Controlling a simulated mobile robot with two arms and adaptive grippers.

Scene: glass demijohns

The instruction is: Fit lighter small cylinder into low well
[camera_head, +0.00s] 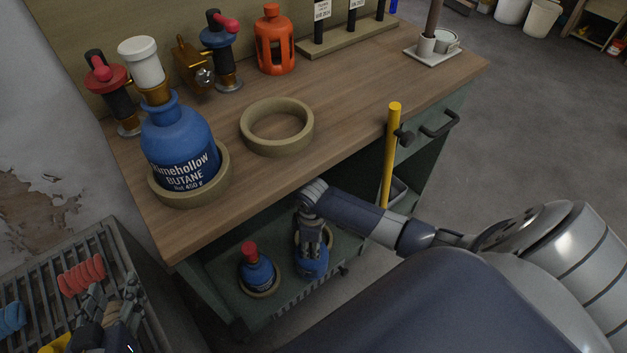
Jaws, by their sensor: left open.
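Two small blue cylinders are on the low shelf under the workbench. The left small cylinder (259,274) has a red cap and stands in a low ring well (262,293). The right small cylinder (312,265) is partly hidden behind my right gripper (312,240), whose fingers point down at its top. Part of another low ring (297,236) shows beside it; I cannot tell whether the cylinder sits in it. Which cylinder is lighter does not show. My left gripper (112,306) is open at the lower left, over a slatted rack, apart from both cylinders.
On the bench top (345,125), a large blue butane cylinder (180,145) stands in a ring, beside an empty ring (277,127). Valve fittings (222,50) and an orange canister (274,40) stand behind. A yellow bar (391,155) rises at the bench front. The slatted rack (45,270) holds red grips.

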